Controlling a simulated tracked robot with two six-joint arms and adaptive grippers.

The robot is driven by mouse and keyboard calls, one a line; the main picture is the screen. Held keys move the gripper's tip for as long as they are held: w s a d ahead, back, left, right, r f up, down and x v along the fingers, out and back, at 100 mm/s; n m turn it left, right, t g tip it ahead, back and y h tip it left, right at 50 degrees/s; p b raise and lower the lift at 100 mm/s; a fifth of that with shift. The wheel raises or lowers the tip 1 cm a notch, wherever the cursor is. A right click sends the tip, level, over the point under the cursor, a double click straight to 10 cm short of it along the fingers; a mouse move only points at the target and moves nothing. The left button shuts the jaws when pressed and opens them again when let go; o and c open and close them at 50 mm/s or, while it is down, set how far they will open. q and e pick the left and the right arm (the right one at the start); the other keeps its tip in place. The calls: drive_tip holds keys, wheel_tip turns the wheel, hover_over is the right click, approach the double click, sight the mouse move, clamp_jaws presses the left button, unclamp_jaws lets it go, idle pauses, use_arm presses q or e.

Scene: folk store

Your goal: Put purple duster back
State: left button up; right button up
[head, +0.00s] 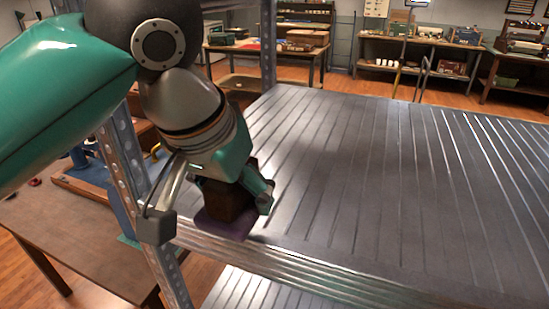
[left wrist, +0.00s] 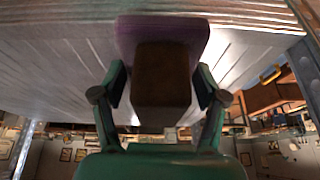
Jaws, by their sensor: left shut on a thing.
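The purple duster (head: 226,227) has a purple pad under a dark brown block. My left gripper (head: 212,208) is shut on the brown block, and the pad points down in the head view. The duster is at the front left edge of a ribbed metal shelf (head: 400,190); I cannot tell whether it touches. In the left wrist view the duster (left wrist: 140,30) sits between the two fingers, brown block nearest, with the shelf behind it. My right gripper is not in view.
A perforated metal upright (head: 125,150) stands just left of the gripper, and another post (head: 268,45) rises at the back. The shelf top is bare. A lower shelf (head: 260,290) shows below. A wooden table (head: 70,230) stands at the left.

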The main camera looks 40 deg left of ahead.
use_arm(q)
drive_tip(key=p, duration=0.3)
hover_over(275, 171)
drive_tip(key=s, duration=0.1)
drive_tip(key=shift+s+d, duration=0.15)
drive_tip(key=shift+s, duration=0.05)
drive_tip(key=shift+w, duration=0.1)
drive_tip(key=shift+f+b, duration=0.3)
drive_tip(key=shift+f, duration=1.5)
drive_tip(key=shift+f, duration=0.15)
drive_tip(key=o, duration=1.2)
